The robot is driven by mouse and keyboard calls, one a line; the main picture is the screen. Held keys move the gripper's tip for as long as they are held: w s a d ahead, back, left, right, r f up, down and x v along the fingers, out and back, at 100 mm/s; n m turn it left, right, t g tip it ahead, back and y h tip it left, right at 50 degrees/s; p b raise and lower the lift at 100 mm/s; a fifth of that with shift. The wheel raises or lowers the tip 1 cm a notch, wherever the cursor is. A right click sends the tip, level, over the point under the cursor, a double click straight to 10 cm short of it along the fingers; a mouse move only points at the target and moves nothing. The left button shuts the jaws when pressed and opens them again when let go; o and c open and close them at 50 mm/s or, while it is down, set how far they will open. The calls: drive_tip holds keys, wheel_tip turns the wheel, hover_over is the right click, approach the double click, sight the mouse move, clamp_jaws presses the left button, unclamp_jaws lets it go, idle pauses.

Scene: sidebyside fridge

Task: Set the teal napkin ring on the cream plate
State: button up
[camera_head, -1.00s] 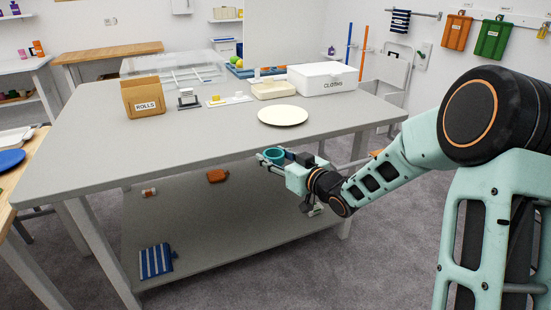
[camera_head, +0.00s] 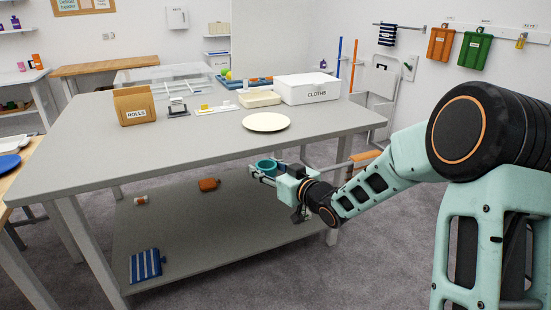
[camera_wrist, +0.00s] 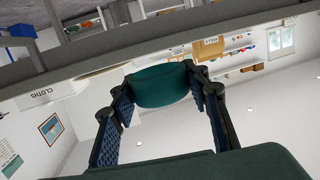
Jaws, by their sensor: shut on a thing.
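The teal napkin ring (camera_head: 266,166) is held between the fingertips of my gripper (camera_head: 262,171). In the wrist view the ring (camera_wrist: 162,86) sits between the two dark finger pads of my gripper (camera_wrist: 164,88). My gripper is shut on the ring, in front of the table's near edge in the head view. The cream plate (camera_head: 266,122) lies flat and bare on the grey table top, behind and above the ring in the picture.
The grey table (camera_head: 200,143) has free top around the plate. Behind the plate stand a white CLOTHS box (camera_head: 307,90) and a cream tray (camera_head: 259,98). A cardboard ROLLS box (camera_head: 134,107) stands at the left. The lower shelf (camera_head: 205,232) holds a striped cloth (camera_head: 145,265).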

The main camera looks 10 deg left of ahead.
drive_tip(key=s+d+m+t+h, duration=0.2)
drive_tip(key=d+m+h, duration=0.3)
drive_tip(key=d, duration=0.9)
drive_tip(key=s+d+m+t+h, duration=0.2)
drive_tip(key=d+m+h, duration=0.3)
drive_tip(key=d, duration=0.8)
wheel_tip(320, 180, up, 28)
drive_tip(key=n+h+p, duration=0.1)
drive_tip(key=p, duration=2.7)
drive_tip(key=shift+d+r+p, duration=0.2)
drive_tip(key=shift+d+p, duration=0.15)
drive_tip(key=shift+s+d, duration=0.1)
drive_tip(key=shift+d, duration=0.05)
